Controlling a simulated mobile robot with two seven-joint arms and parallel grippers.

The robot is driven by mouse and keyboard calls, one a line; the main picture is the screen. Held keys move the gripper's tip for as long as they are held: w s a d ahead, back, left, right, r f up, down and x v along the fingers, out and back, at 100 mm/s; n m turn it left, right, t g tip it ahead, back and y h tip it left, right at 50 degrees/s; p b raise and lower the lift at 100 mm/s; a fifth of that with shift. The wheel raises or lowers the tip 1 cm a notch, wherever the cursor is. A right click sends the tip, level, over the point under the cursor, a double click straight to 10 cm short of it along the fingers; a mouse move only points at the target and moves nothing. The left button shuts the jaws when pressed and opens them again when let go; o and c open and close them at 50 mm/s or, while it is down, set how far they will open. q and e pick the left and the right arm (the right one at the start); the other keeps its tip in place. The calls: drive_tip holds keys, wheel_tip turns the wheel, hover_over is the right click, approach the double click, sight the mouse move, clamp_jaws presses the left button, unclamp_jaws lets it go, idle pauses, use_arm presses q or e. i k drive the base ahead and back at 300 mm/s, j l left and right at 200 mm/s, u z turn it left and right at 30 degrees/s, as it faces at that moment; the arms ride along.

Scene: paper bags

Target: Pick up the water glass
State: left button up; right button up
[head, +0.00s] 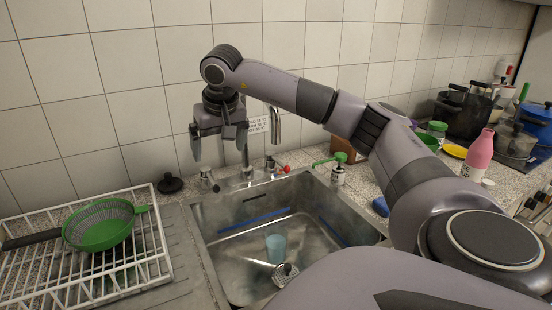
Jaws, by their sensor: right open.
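A light blue translucent cup (276,248), the only thing like a water glass that I see, stands in the metal sink (225,262). My right gripper (218,155) points down above the back left edge of the sink, near the tap. It is open and empty, well above the cup and to its left. My left gripper is not in view.
A white dish rack (160,262) with a green colander (100,226) stands left of the sink. The tap (276,125) rises behind the sink. A soap dispenser (338,174) and a pink bottle (478,152) stand to the right. A strainer-like metal object (286,272) lies near the cup.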

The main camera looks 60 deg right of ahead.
sight(275, 237)
drive_tip(key=k, duration=1)
